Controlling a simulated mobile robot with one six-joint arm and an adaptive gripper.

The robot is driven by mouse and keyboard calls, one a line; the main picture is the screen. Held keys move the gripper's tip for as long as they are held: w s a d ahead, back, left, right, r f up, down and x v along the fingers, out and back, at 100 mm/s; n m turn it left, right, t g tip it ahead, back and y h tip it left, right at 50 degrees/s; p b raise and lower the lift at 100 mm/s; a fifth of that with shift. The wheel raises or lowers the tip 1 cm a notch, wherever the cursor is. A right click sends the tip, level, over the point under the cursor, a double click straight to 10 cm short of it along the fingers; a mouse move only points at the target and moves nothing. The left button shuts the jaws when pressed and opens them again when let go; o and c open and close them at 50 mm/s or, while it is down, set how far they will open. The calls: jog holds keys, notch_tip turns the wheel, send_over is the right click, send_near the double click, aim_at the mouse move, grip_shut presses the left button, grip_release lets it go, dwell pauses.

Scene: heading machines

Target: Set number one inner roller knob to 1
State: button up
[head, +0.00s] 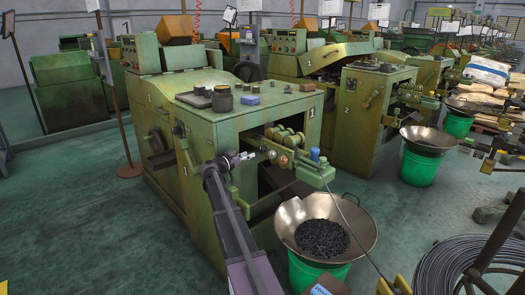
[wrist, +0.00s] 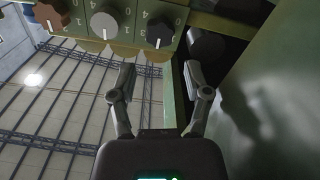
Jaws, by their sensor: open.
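The number one machine (head: 230,125) is the green one in front of me in the head view, with a small "1" on its side. My gripper (head: 240,158) is at its front, left of the roller unit (head: 285,145). In the wrist view a panel edge holds three round knobs in a row at the top: a reddish-brown knob (wrist: 52,14), a grey knob (wrist: 104,24) and a black knob (wrist: 159,31). Each has a pale pointer mark, with white digits around it. My gripper (wrist: 158,78) is open and empty below the grey and black knobs, apart from them. Which knob is the inner roller's is not clear.
A wide metal pan (head: 290,215) of dark parts sits on a green bucket (head: 318,275) right of my arm. A wire coil (head: 470,270) lies at the lower right. A large green surface (wrist: 270,100) stands close right of my gripper in the wrist view. Floor at left is open.

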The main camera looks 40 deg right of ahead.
aim_at(260, 150)
jog(key=d, duration=0.8)
jog(key=shift+w+d, duration=0.15)
jog(key=shift+w, duration=0.2)
grip_shut()
